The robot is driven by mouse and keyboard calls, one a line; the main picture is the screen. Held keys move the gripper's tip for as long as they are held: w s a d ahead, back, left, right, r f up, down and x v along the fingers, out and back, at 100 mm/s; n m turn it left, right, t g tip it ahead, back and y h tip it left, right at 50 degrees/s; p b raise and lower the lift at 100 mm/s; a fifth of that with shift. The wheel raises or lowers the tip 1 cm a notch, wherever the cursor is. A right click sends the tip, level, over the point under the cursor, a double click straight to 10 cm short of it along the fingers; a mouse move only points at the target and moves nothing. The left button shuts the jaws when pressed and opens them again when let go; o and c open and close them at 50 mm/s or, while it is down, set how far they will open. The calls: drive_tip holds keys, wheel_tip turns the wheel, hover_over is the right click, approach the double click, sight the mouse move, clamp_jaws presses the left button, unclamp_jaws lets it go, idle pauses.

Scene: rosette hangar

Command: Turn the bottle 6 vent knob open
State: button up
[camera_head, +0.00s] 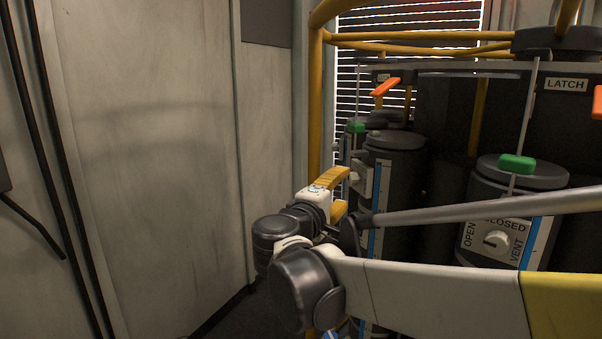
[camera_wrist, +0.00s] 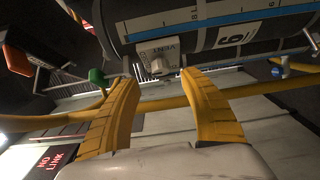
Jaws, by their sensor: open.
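Bottle 6 (camera_wrist: 215,38) is a dark cylinder with a white "6" label and a blue stripe. In the wrist view it lies across the top of the picture. Its vent knob (camera_wrist: 157,64) is a pale block on a white plate marked VENT. My gripper (camera_wrist: 162,84) is open, its two yellow fingers pointing at the knob. The knob shows between and just beyond the fingertips; I see no contact. In the head view my gripper (camera_head: 345,192) is at the left side of a dark bottle (camera_head: 394,160), partly covering its white plate. The knob's setting is not readable.
A second bottle (camera_head: 515,184) on the right has a vent knob (camera_head: 497,240) between OPEN and CLOSED. Green knobs, orange handles (camera_head: 385,87) and yellow rails (camera_head: 315,110) surround the bottles. A grey wall (camera_head: 150,140) stands at the left.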

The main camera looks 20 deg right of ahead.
sight(350, 180)
drive_tip(key=x, duration=0.8)
drive_tip(key=shift+a+f, duration=0.1)
clamp_jaws()
